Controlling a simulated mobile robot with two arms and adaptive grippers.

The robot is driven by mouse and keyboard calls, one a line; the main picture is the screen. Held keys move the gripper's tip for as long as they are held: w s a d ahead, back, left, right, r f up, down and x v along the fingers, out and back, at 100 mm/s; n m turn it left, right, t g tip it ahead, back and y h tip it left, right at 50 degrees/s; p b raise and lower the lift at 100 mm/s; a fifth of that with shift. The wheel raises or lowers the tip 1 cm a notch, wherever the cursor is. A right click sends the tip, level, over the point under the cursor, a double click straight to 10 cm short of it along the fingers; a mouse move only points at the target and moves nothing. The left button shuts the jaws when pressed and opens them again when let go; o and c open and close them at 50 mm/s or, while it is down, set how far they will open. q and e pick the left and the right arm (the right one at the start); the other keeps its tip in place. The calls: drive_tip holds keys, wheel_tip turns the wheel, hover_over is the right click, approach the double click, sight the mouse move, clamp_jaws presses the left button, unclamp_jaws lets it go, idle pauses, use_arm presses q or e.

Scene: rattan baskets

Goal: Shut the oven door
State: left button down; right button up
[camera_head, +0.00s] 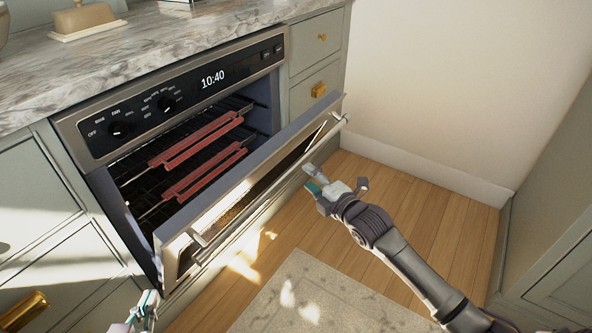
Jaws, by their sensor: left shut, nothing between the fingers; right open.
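The oven (160,90) is built into the counter, with a black control panel and a clock reading 10:40. Its door (205,207) is partly open, tilted outward from the top, so the inside shows. A metal bar handle (262,200) runs along the door's outer face. My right gripper (332,182) is open and empty, just outside the right part of the door, near the handle; I cannot tell whether it touches. My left gripper (146,306) is shut and empty at the bottom edge, below the door's left corner, partly out of frame.
A rug (310,300) covers part of the wooden floor (430,215). A cabinet (560,240) stands at the far right.

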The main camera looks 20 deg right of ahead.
sight(299, 169)
drive_tip(key=b+x, duration=0.2)
drive_tip(key=x, duration=0.4)
drive_tip(key=shift+w+a+f, duration=0.1)
drive_tip(key=shift+w+a, duration=0.1)
drive_tip(key=shift+w, duration=0.4)
use_arm(q)
wheel_tip(299, 169, up, 10)
drive_tip(key=w+d+t+h, duration=0.1)
drive_tip(key=t+h, duration=0.1)
drive_tip(key=t, duration=0.4)
drive_tip(key=shift+w+d+f, duration=0.2)
drive_tip(key=shift+w+d, duration=0.05)
drive_tip(key=shift+d, duration=0.15)
use_arm(e)
clamp_jaws()
